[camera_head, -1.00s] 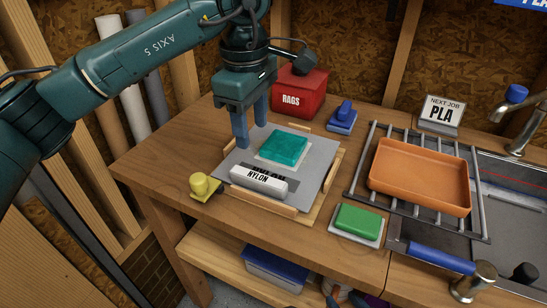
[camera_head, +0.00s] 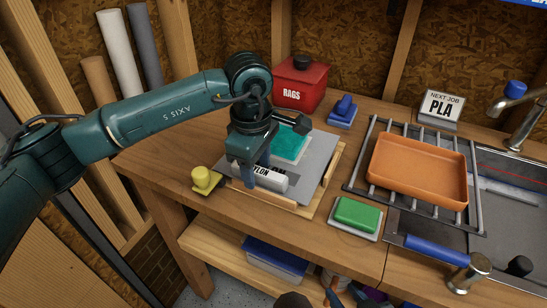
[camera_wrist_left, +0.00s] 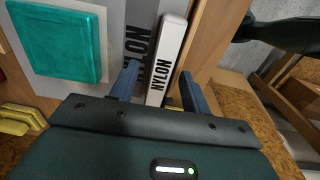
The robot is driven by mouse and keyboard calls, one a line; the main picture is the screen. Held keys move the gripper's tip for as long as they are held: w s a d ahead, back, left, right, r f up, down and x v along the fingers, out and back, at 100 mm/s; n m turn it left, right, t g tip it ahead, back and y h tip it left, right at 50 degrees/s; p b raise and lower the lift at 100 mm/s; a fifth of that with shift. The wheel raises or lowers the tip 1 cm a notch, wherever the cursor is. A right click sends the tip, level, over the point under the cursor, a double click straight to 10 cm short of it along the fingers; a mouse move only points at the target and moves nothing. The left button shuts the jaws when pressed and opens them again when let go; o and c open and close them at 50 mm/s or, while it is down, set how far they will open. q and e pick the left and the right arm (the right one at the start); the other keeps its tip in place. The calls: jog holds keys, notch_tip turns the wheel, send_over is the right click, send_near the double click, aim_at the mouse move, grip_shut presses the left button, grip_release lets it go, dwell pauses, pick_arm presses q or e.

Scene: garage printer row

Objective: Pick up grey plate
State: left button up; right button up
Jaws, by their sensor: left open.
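The grey plate (camera_head: 318,168) lies flat in a wooden frame on the bench; it also shows in the left wrist view (camera_wrist_left: 117,38). A teal square block (camera_head: 291,143) on a pale base sits on it. A white bar lettered NYLON (camera_head: 272,181) lies along its front edge, partly hidden by my gripper. My left gripper (camera_head: 254,176) is open, pointing down over the plate's front left part. In the left wrist view its fingers (camera_wrist_left: 158,86) are on either side of the bar. I cannot tell whether they touch it.
A yellow knobbed piece (camera_head: 205,181) stands just left of the frame. A green block (camera_head: 356,215) and an orange tray (camera_head: 418,170) on a metal rack are to the right. A red RAGS bin (camera_head: 300,82) and a blue tool (camera_head: 343,110) stand behind.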

pick_arm(q)
grip_shut()
jog(key=shift+r, duration=0.1)
dwell(0.3)
notch_tip(320, 180, up, 10)
jog(key=shift+b, duration=0.35)
dwell(0.6)
